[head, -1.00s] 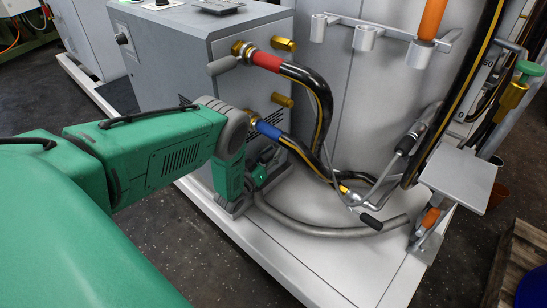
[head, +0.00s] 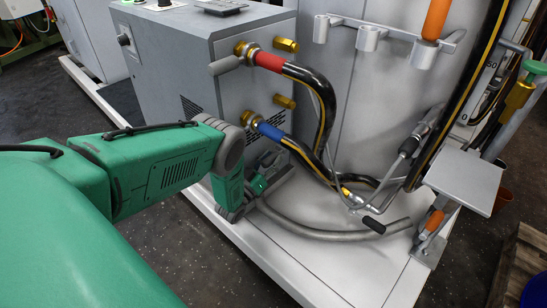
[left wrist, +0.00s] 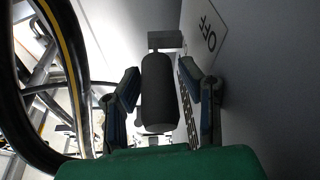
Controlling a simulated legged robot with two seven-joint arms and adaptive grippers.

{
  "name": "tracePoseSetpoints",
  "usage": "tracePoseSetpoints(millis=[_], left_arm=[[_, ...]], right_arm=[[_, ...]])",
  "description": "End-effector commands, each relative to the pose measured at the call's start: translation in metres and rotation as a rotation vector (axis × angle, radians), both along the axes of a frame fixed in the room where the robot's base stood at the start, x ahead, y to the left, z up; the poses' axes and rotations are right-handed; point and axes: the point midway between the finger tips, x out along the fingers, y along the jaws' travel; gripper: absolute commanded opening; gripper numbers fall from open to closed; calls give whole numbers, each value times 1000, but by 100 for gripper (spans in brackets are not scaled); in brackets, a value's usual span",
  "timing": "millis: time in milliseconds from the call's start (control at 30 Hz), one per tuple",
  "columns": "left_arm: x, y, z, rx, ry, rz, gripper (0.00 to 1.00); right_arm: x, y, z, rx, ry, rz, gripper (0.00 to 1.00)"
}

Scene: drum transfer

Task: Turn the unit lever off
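A dark grey cylindrical lever handle (left wrist: 157,92) stands between my left gripper's fingers in the left wrist view. A plate marked OFF (left wrist: 208,30) is on the pale wall to its right. My left gripper (left wrist: 165,95) is open around the handle, with a gap visible on the right side. In the head view my left gripper (head: 262,178) is low in front of the grey unit (head: 165,75), partly hidden by its wrist. A grey handle (head: 226,65) sits at the red-collared upper hose fitting. I cannot tell whether it is the same handle. My right gripper is not in view.
Black hoses with red (head: 269,61) and blue (head: 270,131) collars curve from the unit close to my left gripper. A small grey shelf (head: 463,180) stands at the right.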

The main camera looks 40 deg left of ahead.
Motion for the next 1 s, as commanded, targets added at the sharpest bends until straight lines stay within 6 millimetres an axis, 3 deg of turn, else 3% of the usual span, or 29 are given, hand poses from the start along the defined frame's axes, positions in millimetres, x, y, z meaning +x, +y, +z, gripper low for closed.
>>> tracePoseSetpoints(millis=[400,700,1000], left_arm=[[-88,4,-32,-2,7,5,34],[-104,4,-38,-4,9,5,34],[-106,3,-37,0,3,1,34]], right_arm=[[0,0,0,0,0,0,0],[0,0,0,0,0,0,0],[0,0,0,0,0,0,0]])
